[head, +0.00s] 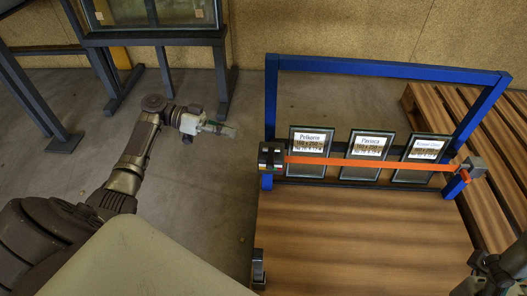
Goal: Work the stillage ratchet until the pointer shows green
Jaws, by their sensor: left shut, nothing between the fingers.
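A blue stillage frame (390,68) holds three small labelled glass panes (367,145) in a row. An orange strap (375,162) runs across them, from a dark ratchet (270,157) at the left post to a grey bracket (473,166) at the right. The ratchet's pointer and its colour are too small to read. My left gripper (228,131) is shut and empty, left of the ratchet and apart from it, over the floor. Part of my right arm shows at the bottom right corner; its fingers are not clear.
A wooden deck (360,235) lies in front of the panes, with a dark fitting (258,268) at its front left. A slatted wooden pallet (490,125) lies at right. A dark metal rack (150,38) stands at back left. Grey floor is clear between rack and stillage.

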